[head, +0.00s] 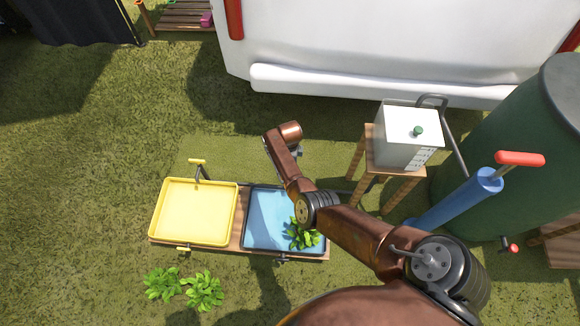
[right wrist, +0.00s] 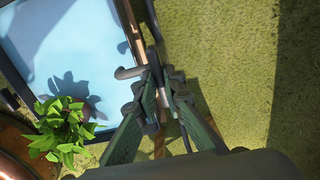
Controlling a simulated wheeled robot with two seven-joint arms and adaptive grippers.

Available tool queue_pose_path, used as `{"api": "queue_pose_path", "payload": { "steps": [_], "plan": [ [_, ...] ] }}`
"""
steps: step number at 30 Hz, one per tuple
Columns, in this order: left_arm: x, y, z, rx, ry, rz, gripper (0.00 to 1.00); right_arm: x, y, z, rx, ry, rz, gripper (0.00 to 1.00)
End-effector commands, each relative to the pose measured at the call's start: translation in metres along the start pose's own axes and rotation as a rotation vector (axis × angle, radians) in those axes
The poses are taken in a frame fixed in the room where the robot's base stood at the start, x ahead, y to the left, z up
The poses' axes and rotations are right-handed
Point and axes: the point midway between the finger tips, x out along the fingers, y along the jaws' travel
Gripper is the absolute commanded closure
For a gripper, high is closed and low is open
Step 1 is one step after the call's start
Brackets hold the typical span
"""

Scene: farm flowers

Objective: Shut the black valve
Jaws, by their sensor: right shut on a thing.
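The blue tray (head: 262,205) has its back right part hidden behind my right arm. In the right wrist view my right gripper (right wrist: 165,84) is shut beside the edge of the blue tray (right wrist: 60,35). A dark grey curved handle (right wrist: 128,72), which looks like the black valve, sticks out left of the fingertips. It runs between them, and the gripper is shut on it. How far the valve is turned cannot be told. In the head view the valve and right fingertips are mostly hidden by my arm. My left gripper is not in view.
A yellow tray (head: 195,210) with a yellow valve (head: 197,162) stands left of the blue tray. A leafy plant (head: 303,235) is in the blue tray. A white box (head: 405,138) on a wooden stool and a green tank (head: 520,165) stand right. Grass lies open at left.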

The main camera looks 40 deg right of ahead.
Motion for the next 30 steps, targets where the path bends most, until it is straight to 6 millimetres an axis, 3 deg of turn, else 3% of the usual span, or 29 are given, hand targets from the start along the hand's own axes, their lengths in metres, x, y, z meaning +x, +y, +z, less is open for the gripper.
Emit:
{"api": "queue_pose_path", "payload": {
  "steps": [13,14,21,30],
  "plan": [
    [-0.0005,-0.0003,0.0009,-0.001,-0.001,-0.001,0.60,0.0001,-0.0005,-0.0021,0.013,0.003,0.000,1.00],
    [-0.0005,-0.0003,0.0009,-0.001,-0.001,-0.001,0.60,0.0001,-0.0005,-0.0021,0.013,0.003,0.000,0.90],
    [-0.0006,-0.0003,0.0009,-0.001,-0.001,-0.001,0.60,0.0000,-0.0001,-0.0006,0.011,0.002,0.000,0.74],
    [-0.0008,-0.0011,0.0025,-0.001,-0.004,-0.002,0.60,-0.0010,0.0000,0.0004,0.009,0.000,0.000,0.73]
  ]
}}
